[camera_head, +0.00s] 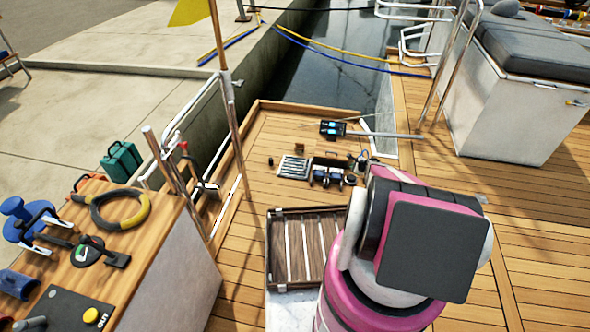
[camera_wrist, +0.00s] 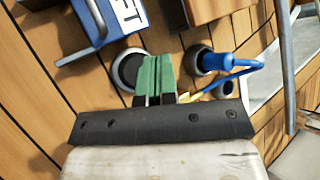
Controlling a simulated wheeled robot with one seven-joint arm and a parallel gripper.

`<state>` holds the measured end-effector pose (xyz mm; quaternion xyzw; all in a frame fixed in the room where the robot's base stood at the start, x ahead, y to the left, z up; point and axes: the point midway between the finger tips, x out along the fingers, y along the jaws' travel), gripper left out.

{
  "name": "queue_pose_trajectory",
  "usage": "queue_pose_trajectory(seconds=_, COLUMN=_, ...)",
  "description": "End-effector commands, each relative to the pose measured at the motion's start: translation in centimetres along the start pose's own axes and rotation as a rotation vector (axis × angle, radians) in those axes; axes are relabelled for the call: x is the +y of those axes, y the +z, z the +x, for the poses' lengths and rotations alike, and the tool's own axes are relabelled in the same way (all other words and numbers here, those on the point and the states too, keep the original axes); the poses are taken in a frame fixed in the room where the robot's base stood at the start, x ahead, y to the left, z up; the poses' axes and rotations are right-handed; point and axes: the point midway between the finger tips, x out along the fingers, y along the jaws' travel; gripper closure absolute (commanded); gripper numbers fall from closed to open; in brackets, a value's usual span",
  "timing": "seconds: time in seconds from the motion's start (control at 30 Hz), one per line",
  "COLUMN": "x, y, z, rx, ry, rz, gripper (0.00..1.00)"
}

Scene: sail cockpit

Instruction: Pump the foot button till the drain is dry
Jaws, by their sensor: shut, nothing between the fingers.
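My gripper (camera_wrist: 157,62) shows in the wrist view as two green fingers, shut and empty. Its fingertips appear at the right edge of a round black button-like disc (camera_wrist: 128,70) in a grey ring, set in the deck. The fingers cover part of that disc; I cannot tell whether they touch it. To the right, a second grey ring (camera_wrist: 198,68) has a blue fitting (camera_wrist: 217,62) with a blue hose curving from it. I cannot tell which ring is the drain, or whether there is water in it. In the head view my arm hides the gripper.
A blue box with white lettering (camera_wrist: 100,20) and a brown block (camera_wrist: 215,8) lie close beyond the fingers. A slatted wooden grating (camera_head: 312,250) lies on the deck. A console (camera_head: 150,265) stands left, a cushioned locker (camera_head: 510,105) right. The right deck is clear.

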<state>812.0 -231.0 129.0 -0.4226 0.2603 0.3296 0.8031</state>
Motion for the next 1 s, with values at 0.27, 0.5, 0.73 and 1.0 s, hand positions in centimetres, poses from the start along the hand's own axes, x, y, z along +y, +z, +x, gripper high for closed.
queue_pose_trajectory(seconds=0.27, x=-0.2, y=0.2, z=-0.3, rx=0.000, ry=0.000, rz=0.000, gripper=1.00)
queue_pose_trajectory(seconds=0.5, x=-1.0, y=1.1, z=-1.5, rx=-0.001, ry=0.000, rz=0.000, gripper=1.00)
queue_pose_trajectory(seconds=0.73, x=-1.9, y=1.9, z=-2.6, rx=0.000, ry=0.000, rz=-0.001, gripper=1.00)
queue_pose_trajectory(seconds=1.0, x=-1.9, y=1.9, z=-2.6, rx=0.000, ry=0.000, rz=0.000, gripper=1.00)
